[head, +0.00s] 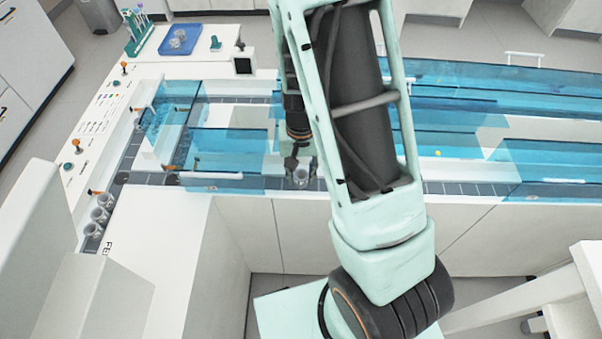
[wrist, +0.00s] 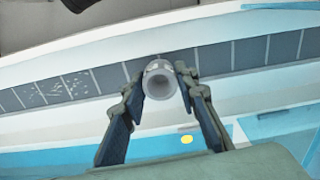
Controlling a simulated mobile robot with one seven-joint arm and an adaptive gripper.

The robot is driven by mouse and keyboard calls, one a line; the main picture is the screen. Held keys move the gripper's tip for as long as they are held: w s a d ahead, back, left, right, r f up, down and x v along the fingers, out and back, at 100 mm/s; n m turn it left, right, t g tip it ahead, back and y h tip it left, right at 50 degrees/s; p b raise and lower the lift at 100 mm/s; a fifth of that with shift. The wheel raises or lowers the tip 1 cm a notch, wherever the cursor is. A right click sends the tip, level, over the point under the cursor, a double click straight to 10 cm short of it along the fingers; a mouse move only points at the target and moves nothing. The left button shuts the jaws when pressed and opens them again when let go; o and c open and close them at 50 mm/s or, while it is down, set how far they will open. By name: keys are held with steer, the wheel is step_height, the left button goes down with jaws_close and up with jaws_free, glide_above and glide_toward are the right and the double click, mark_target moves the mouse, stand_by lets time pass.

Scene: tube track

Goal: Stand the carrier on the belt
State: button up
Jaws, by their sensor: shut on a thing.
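The carrier is a small grey, hollow cylinder (wrist: 160,82), held between the two dark fingertips of my gripper (wrist: 162,88) in the wrist view. Its open top faces the wrist camera. In the head view the carrier (head: 302,178) shows at the tip of my gripper (head: 296,164), upright at the front belt (head: 470,188). The belt, a dark segmented strip between pale rails, also runs behind the carrier in the wrist view (wrist: 240,57). I cannot tell whether the carrier's base touches the belt. My arm hides part of the belt in the head view.
Blue clear covers (head: 232,150) stand along the track on both sides of my arm. Several grey carriers (head: 98,222) stand on the left lane. A blue tray (head: 180,40) and a green tube rack (head: 136,32) stand at the back left. The front belt right of my arm looks empty.

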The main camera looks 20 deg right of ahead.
steer(key=shift+f+b, duration=0.65)
steer(key=shift+f, duration=0.05)
stand_by(0.5)
steer(key=o, duration=0.9)
steer(key=shift+o, duration=0.2)
step_height(320, 180, up, 12)
stand_by(0.5)
steer(key=shift+s, duration=0.1)
stand_by(0.7)
